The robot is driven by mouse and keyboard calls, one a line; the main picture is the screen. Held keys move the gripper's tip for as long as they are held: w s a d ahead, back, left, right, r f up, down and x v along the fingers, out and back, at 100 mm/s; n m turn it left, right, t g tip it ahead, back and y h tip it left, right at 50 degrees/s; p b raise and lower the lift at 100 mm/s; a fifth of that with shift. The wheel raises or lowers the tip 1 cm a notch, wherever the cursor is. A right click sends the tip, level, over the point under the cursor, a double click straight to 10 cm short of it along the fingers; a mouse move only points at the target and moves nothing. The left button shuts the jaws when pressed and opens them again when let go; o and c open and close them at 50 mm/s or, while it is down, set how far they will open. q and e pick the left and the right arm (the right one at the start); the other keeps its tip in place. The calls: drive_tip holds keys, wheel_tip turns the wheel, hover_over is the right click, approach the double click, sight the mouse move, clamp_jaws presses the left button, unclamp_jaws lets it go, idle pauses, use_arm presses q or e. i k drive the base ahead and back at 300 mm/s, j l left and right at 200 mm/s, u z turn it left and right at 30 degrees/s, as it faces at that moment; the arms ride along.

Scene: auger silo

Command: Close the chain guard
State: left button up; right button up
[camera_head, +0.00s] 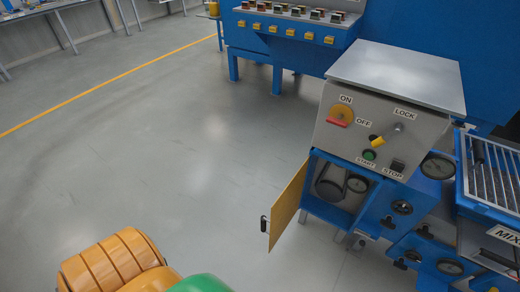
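The chain guard (288,208) is a yellow hinged door on the lower front of the blue cabinet below the grey control box. It stands open, swung out to the left, with a black handle (264,224) at its free edge. The cabinet opening (340,184) behind it is exposed, and dark round parts show inside. Neither of my grippers is in view.
The grey control panel (362,132) carries a red and yellow ON/OFF switch, a yellow LOCK part, and START and STOP buttons. Gauges and knobs (402,207) project right of the opening. Grey floor (170,150) left of the door is clear.

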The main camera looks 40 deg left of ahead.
sight(284, 209)
drive_tip(key=k+j, duration=0.15)
drive_tip(key=j, duration=0.25)
drive_tip(key=k+j+z, duration=0.1)
drive_tip(key=j, duration=0.25)
drive_tip(key=k+j, duration=0.2)
drive_tip(key=j, duration=0.2)
drive_tip(key=k+j+z, duration=0.15)
drive_tip(key=j, duration=0.2)
drive_tip(key=k+j, duration=0.15)
drive_tip(key=j, duration=0.2)
drive_tip(key=i+j+z, duration=0.25)
drive_tip(key=i+j, duration=0.15)
drive_tip(key=i+j+z, duration=0.3)
drive_tip(key=i+j, duration=0.25)
